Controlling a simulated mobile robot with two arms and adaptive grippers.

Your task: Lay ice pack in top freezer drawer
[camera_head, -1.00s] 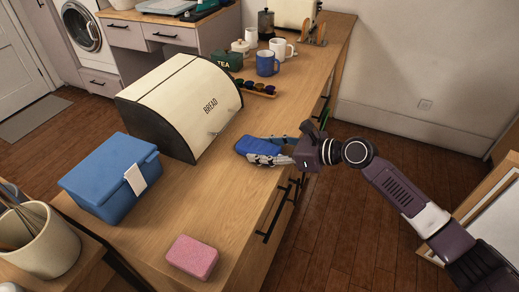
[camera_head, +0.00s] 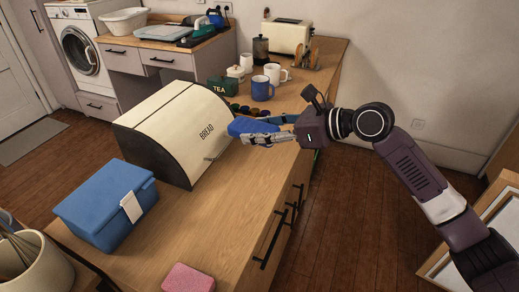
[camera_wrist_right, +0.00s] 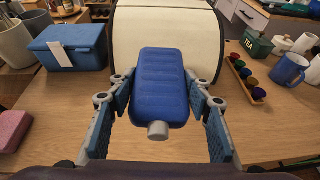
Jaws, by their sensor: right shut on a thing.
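The blue ice pack (camera_head: 252,126) is held in my right gripper (camera_head: 262,134), above the wooden counter and beside the bread box. In the right wrist view the ice pack (camera_wrist_right: 160,85) lies between the two fingers of my right gripper (camera_wrist_right: 160,100), its grey cap facing the camera. The fingers are shut on its sides. My left gripper is not in view. No freezer or freezer drawer can be made out in these frames.
The cream bread box (camera_head: 170,125) stands on the counter (camera_head: 200,220), close to the held pack. A blue box with a white tag (camera_head: 100,205), a pink sponge (camera_head: 188,279) and mugs (camera_head: 262,90) also stand there. The counter's front middle is clear.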

